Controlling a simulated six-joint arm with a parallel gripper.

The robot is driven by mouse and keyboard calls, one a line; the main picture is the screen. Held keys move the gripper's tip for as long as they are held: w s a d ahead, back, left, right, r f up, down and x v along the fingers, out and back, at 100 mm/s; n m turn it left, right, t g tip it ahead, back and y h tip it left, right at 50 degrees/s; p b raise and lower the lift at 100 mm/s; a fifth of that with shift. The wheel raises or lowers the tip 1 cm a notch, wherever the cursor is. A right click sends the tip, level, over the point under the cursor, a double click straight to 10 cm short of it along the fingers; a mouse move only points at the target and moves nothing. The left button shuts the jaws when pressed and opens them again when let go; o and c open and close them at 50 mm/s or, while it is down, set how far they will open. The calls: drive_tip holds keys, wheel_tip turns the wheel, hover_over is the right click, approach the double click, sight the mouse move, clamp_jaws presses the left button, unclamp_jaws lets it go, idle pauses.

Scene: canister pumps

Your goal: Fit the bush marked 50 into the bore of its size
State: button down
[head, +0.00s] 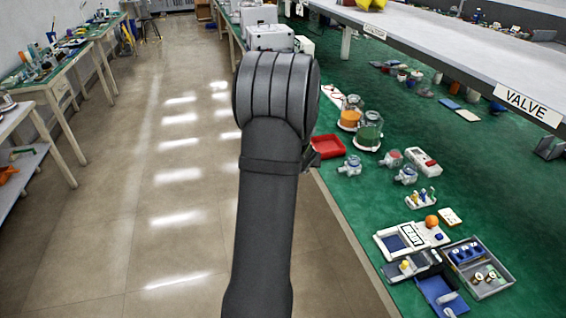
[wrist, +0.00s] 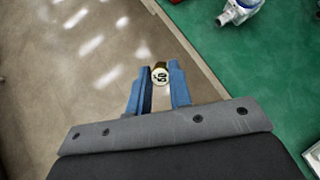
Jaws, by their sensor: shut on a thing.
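My gripper (wrist: 161,84) has two blue fingers and is shut on a small round bush (wrist: 160,75) in the wrist view. The bush's pale end face reads 50 and a dark, brassy body shows behind it. The gripper holds it in the air, over the floor beside the green bench's edge. In the head view my arm hides the gripper and the bush. A grey tray (head: 503,284) at the lower right holds a blue block (head: 466,250) and several small brass-coloured parts. I cannot make out which bore fits the bush.
The green bench (head: 345,205) carries a red tray (head: 327,147), several clear-and-white pump-like parts, a white device (head: 388,243) with a dark screen and an orange ball (head: 431,221). A blue tray (head: 438,292) lies in front. A shelf marked VALVE (head: 527,104) overhangs the right side.

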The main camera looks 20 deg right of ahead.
drive_tip(key=s+d+m+g, duration=0.1)
drive_tip(key=s+d, duration=0.4)
drive_tip(key=d, duration=0.3)
drive_tip(key=s+d+f+g, duration=0.1)
drive_tip(key=s+d, duration=0.3)
drive_tip(key=d, duration=0.4)
drive_tip(key=s+d+m+g, duration=0.1)
drive_tip(key=s+d, duration=0.4)
drive_tip(key=d, duration=0.3)
drive_tip(key=s+d, duration=0.3)
drive_tip(key=s, duration=0.1)
drive_tip(key=s+d+g+y, duration=0.1)
drive_tip(key=s+d, duration=0.2)
drive_tip(key=s, duration=0.2)
drive_tip(key=s+d+m+g, duration=0.1)
drive_tip(key=s+d, duration=0.2)
drive_tip(key=s, duration=0.1)
drive_tip(key=shift+s+d+f+y, duration=0.2)
drive_tip(key=shift+d+f+y, duration=0.1)
drive_tip(key=shift+d, duration=0.1)
drive_tip(key=s+d+m+g, duration=0.1)
drive_tip(key=s+d, duration=0.4)
drive_tip(key=s, duration=0.9)
drive_tip(key=shift+d+r+y, duration=0.2)
drive_tip(key=shift+y, duration=0.1)
drive_tip(key=shift+s+a, duration=0.1)
drive_tip(key=shift+f, duration=2.85)
drive_tip(key=shift+f, duration=1.2)
